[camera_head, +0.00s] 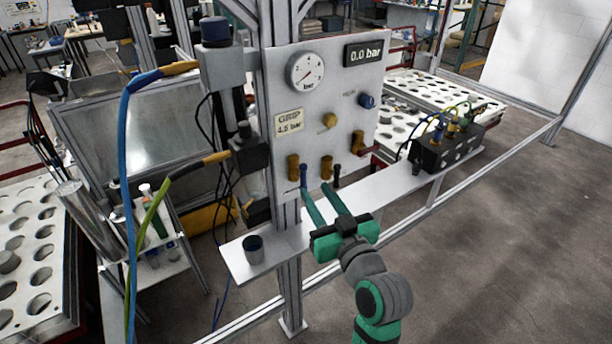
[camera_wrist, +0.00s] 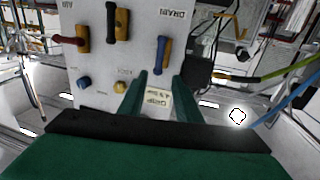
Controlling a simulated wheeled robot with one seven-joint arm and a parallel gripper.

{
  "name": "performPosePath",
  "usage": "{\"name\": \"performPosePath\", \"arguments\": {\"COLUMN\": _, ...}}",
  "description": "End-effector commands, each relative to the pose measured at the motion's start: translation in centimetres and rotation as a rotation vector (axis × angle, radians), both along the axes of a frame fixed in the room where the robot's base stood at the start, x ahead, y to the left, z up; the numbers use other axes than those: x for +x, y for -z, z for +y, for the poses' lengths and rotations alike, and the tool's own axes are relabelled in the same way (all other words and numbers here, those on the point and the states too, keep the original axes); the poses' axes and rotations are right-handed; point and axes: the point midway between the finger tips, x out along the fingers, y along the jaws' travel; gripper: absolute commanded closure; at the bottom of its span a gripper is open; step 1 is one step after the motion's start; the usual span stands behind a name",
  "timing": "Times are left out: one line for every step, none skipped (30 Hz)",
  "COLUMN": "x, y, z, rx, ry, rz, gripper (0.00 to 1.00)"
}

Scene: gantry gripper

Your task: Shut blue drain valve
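The drain valve is a brass body (camera_head: 293,167) with a blue lever (camera_head: 303,174), low on the left of the grey panel. In the wrist view, which is upside down, the blue lever (camera_wrist: 161,54) stands along its brass body beside the word DRAIN. My gripper (camera_head: 315,189) is in front of the lower panel, with its green fingers spread and nothing between them. In the wrist view my gripper (camera_wrist: 160,77) frames the blue lever's end between its fingertips. I cannot tell whether either finger touches it.
Beside the drain valve are a valve with a dark lever (camera_wrist: 110,18) and one with a red lever (camera_wrist: 68,40). A gauge (camera_head: 306,70) and a 0.0 bar display (camera_head: 363,53) sit above. A shelf (camera_head: 385,196) runs below, holding a dark cup (camera_head: 253,249) and a black box (camera_head: 446,150).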

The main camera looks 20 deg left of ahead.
Motion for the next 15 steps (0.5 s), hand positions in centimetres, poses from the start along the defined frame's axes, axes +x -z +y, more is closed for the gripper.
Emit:
{"name": "performPosePath", "arguments": {"x": 0.7, "y": 0.0, "z": 0.6, "rx": -0.001, "ry": -0.002, "rz": 0.000, "gripper": 0.69}}
{"name": "performPosePath", "arguments": {"x": 1.2, "y": 0.0, "z": 1.0, "rx": -0.001, "ry": -0.001, "rz": 0.000, "gripper": 0.69}}
{"name": "performPosePath", "arguments": {"x": 1.7, "y": 0.0, "z": 1.4, "rx": -0.002, "ry": 0.000, "rz": -0.001, "gripper": 0.69}}
{"name": "performPosePath", "arguments": {"x": 2.2, "y": 0.0, "z": 1.7, "rx": -0.002, "ry": 0.001, "rz": -0.001, "gripper": 0.69}}
{"name": "performPosePath", "arguments": {"x": 2.6, "y": 0.0, "z": 2.0, "rx": -0.001, "ry": 0.001, "rz": 0.000, "gripper": 0.69}}
{"name": "performPosePath", "arguments": {"x": 3.1, "y": 0.0, "z": 2.4, "rx": -0.001, "ry": 0.002, "rz": -0.001, "gripper": 0.69}}
{"name": "performPosePath", "arguments": {"x": 3.5, "y": 0.0, "z": 2.7, "rx": -0.001, "ry": 0.003, "rz": 0.001, "gripper": 0.69}}
{"name": "performPosePath", "arguments": {"x": 3.8, "y": 0.0, "z": 3.0, "rx": -0.001, "ry": 0.003, "rz": 0.001, "gripper": 0.69}}
{"name": "performPosePath", "arguments": {"x": 4.2, "y": 0.0, "z": 3.4, "rx": -0.001, "ry": 0.003, "rz": -0.001, "gripper": 0.69}}
{"name": "performPosePath", "arguments": {"x": 4.6, "y": 0.0, "z": 3.6, "rx": -0.001, "ry": 0.003, "rz": -0.001, "gripper": 0.69}}
{"name": "performPosePath", "arguments": {"x": 4.8, "y": 0.0, "z": 3.9, "rx": -0.001, "ry": 0.004, "rz": -0.001, "gripper": 0.69}}
{"name": "performPosePath", "arguments": {"x": 5.1, "y": 0.0, "z": 4.1, "rx": -0.001, "ry": 0.004, "rz": -0.001, "gripper": 0.69}}
{"name": "performPosePath", "arguments": {"x": 5.3, "y": 0.0, "z": 4.3, "rx": -0.001, "ry": 0.003, "rz": 0.000, "gripper": 0.69}}
{"name": "performPosePath", "arguments": {"x": 5.5, "y": 0.0, "z": 4.5, "rx": -0.001, "ry": 0.003, "rz": 0.001, "gripper": 0.69}}
{"name": "performPosePath", "arguments": {"x": 5.7, "y": 0.0, "z": 4.7, "rx": 0.000, "ry": 0.003, "rz": 0.000, "gripper": 0.69}}
